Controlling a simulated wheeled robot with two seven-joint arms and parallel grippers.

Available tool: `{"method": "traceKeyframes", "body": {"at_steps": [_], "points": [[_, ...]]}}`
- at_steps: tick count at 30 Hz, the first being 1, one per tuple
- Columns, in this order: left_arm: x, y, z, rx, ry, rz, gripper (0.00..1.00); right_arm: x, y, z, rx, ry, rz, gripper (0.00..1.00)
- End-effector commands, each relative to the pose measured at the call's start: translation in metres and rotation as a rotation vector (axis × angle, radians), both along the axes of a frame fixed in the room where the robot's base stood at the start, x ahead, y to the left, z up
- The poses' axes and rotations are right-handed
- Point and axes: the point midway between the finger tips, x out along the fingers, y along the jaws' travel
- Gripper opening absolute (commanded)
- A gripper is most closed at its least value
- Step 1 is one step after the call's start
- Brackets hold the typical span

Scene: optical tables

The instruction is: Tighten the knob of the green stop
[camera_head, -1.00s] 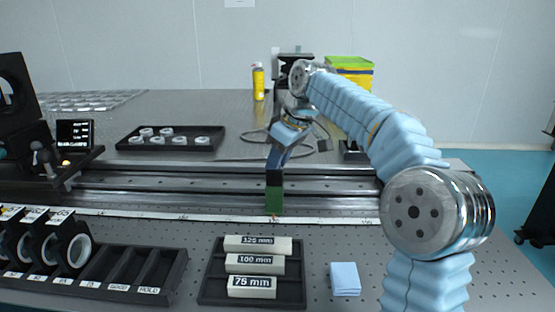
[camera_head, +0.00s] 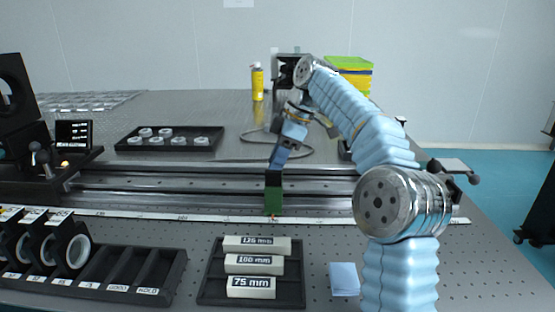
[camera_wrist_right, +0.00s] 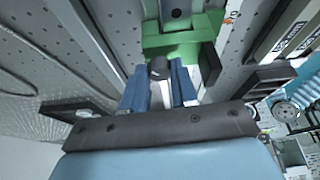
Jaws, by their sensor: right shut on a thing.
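The green stop (camera_head: 274,201) sits on the dark rail just behind the white scale strip, near the middle of the head view. In the right wrist view the green stop (camera_wrist_right: 183,46) is at the top, with its dark round knob (camera_wrist_right: 157,68) on the near side. My right gripper (camera_head: 275,165) reaches it from behind and above. Its blue fingers (camera_wrist_right: 158,82) stand on both sides of the knob and are shut on it. In the head view the knob is hidden by the gripper and stop. My left gripper is out of view.
A black tray (camera_head: 210,292) with labelled white blocks lies in front of the rail, beside a blue pad (camera_head: 344,279). A rack (camera_head: 120,272) with ring mounts is at the left. Behind the rail are a tray of small rings (camera_head: 120,146) and a cable (camera_head: 250,143).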

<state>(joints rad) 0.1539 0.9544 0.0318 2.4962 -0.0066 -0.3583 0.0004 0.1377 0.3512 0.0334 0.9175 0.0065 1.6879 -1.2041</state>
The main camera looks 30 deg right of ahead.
Motion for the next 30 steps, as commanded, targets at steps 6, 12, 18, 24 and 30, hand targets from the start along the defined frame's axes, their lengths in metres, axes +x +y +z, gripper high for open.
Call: {"method": "traceKeyframes", "body": {"at_steps": [6,12,18,24,30], "points": [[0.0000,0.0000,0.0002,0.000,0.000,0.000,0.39,0.0004,-0.0005,0.0013,0.000,-0.005,0.006,0.00],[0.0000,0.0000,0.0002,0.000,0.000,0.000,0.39,0.0004,-0.0006,0.0014,-0.002,-0.005,0.004,0.00],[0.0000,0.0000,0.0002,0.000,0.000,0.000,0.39,0.0003,-0.0004,0.0010,-0.001,-0.003,0.005,0.54],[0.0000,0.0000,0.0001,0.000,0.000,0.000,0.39,0.0002,-0.0002,0.0005,-0.001,-0.001,0.006,0.54],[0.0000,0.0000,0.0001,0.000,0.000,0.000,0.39,-0.0008,-0.0034,0.0087,-0.001,-0.003,0.005,0.54]]}}
